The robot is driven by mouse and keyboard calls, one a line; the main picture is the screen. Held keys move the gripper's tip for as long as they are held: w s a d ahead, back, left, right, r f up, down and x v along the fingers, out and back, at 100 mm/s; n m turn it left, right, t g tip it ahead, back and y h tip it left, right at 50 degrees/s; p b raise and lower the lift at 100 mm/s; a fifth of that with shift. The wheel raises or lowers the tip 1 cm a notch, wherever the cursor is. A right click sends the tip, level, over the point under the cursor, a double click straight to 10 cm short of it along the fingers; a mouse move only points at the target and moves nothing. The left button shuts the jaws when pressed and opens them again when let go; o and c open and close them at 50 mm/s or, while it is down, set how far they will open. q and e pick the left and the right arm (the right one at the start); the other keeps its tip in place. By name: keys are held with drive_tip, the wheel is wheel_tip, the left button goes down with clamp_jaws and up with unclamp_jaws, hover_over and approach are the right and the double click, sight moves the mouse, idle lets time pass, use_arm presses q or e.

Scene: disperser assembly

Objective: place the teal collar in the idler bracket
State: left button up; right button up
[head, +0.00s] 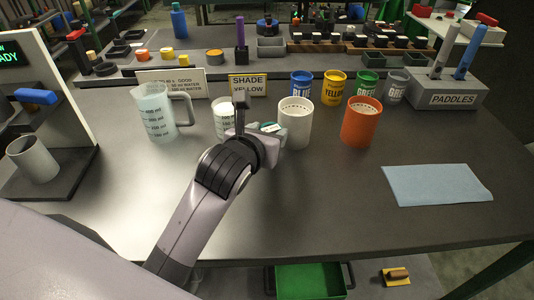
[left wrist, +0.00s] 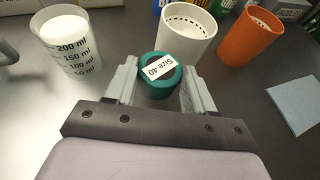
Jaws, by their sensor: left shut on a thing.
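The height of the collar above the table is hard to tell. I cannot clearly make out the idler bracket in either view. My right gripper is not in view.
Close by stand a white cup (head: 295,127), an orange cup (head: 361,124), a small beaker (head: 222,115) and a large jug (head: 157,115). Paint cans and a paddle holder (head: 447,90) stand behind. A blue cloth (head: 437,185) lies at right. The front tabletop is clear.

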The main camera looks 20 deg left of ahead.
use_arm(q)
drive_tip(key=shift+f+b, duration=0.35)
drive_tip(key=shift+f, duration=1.9)
drive_tip(key=shift+f, duration=0.1)
drive_tip(key=shift+f, duration=0.15)
drive_tip(key=o, duration=1.4)
drive_tip(key=shift+c, duration=0.2)
